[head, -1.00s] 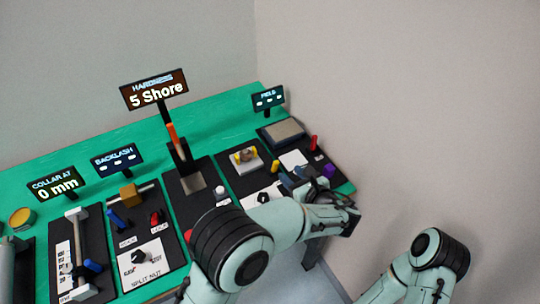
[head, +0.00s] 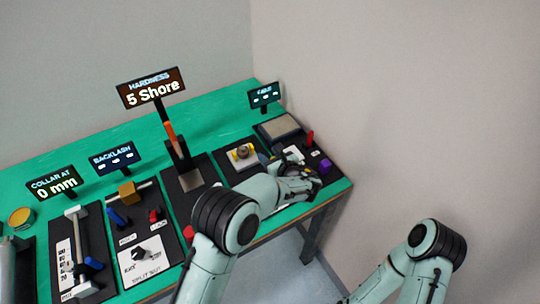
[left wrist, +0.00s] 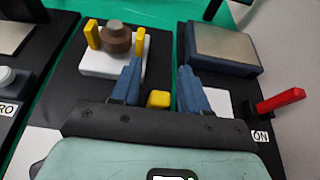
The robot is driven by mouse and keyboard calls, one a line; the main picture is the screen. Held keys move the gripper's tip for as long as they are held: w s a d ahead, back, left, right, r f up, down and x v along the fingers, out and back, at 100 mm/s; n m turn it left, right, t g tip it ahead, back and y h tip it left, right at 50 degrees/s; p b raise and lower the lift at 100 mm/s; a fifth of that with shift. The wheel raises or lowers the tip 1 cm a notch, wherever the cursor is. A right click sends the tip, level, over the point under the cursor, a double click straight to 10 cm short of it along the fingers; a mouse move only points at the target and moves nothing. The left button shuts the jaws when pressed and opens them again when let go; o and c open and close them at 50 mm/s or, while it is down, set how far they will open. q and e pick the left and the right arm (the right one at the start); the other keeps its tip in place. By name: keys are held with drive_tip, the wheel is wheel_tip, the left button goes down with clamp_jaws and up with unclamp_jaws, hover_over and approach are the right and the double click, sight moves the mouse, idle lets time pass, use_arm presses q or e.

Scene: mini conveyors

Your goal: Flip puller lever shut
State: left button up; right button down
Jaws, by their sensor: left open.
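The puller (head: 241,157) has two yellow jaws around a brown round part on a white block. It also shows in the left wrist view (left wrist: 115,40). A yellow block-shaped tip (left wrist: 158,99), which looks like the end of the puller lever, sits between my left fingers, with clear gaps on both sides. The rest of that lever is hidden by my gripper. My left gripper (head: 278,168) is open over the near part of the puller's panel; its blue fingers (left wrist: 163,78) point toward the jaws. My right gripper is out of view.
Right of the puller are a grey pad (left wrist: 222,48), a red lever (left wrist: 280,101) by an ON label, and a purple block (head: 326,166). Left is the hardness station with an orange-tipped lever (head: 170,131). A wall bounds the table's right end.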

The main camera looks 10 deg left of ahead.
use_arm(q)
clamp_jaws()
drive_tip(key=shift+f, duration=0.15)
drive_tip(key=t+b, duration=0.1)
drive_tip(key=b, duration=0.1)
drive_tip(key=s+t+y+b, duration=0.1)
drive_tip(key=b, duration=0.2)
drive_tip(key=shift+s+d+f+y+b, duration=0.1)
drive_tip(key=shift+d+f+y+b, duration=0.2)
drive_tip(key=shift+d+b, duration=0.1)
drive_tip(key=shift+s+d+r+t+y+b, duration=0.15)
drive_tip(key=shift+r+t+y+b, duration=0.2)
drive_tip(key=shift+t+b, duration=0.35)
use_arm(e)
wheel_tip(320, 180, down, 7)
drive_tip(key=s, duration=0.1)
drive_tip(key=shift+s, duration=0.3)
use_arm(q)
unclamp_jaws()
drive_tip(key=v, duration=1.3)
drive_tip(key=shift+s+d, duration=0.1)
drive_tip(key=shift+s, duration=0.05)
